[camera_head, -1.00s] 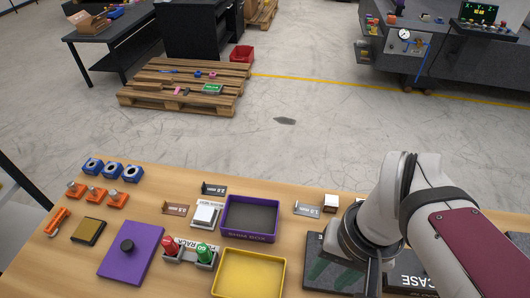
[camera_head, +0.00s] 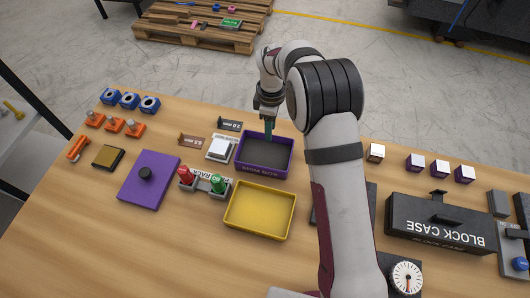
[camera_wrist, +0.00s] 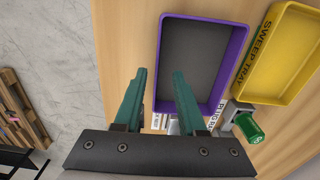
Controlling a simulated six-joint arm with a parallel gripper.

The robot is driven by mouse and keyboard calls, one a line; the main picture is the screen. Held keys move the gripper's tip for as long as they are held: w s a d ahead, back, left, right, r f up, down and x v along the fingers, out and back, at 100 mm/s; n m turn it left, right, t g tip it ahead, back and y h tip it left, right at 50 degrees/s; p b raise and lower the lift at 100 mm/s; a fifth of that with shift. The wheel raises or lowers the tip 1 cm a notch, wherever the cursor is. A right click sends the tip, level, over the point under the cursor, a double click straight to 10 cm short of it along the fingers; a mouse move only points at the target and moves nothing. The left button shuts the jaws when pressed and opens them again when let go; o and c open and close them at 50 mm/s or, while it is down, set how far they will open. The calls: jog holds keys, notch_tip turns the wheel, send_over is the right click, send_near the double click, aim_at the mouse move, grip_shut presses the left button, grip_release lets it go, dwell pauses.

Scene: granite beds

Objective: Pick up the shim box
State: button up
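The shim box is an open purple tray with a dark floor and lettering on its near wall (camera_head: 262,172). It sits flat on the wooden bench in the head view and appears empty. In the wrist view its purple rim (camera_wrist: 238,62) shows beyond my fingers. My gripper (camera_head: 270,130) points down at the box's far side. In the wrist view my gripper (camera_wrist: 160,74) has its two green fingers apart with nothing held. One finger is outside the box wall and the other overlaps the inside. I cannot tell whether the tips are below the rim.
The yellow sweep tray (camera_head: 259,234) stands close in front of the box. A rack with red and green knobs (camera_head: 203,183) and a white block (camera_head: 221,148) stand to its left. A purple plate (camera_head: 149,181) lies farther left. The block case (camera_head: 440,223) is at right.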

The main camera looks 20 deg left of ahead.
aim_at(265, 154)
jog(key=f, duration=0.5)
jog(key=shift+w+a, duration=0.25)
grip_shut()
dwell(1.0)
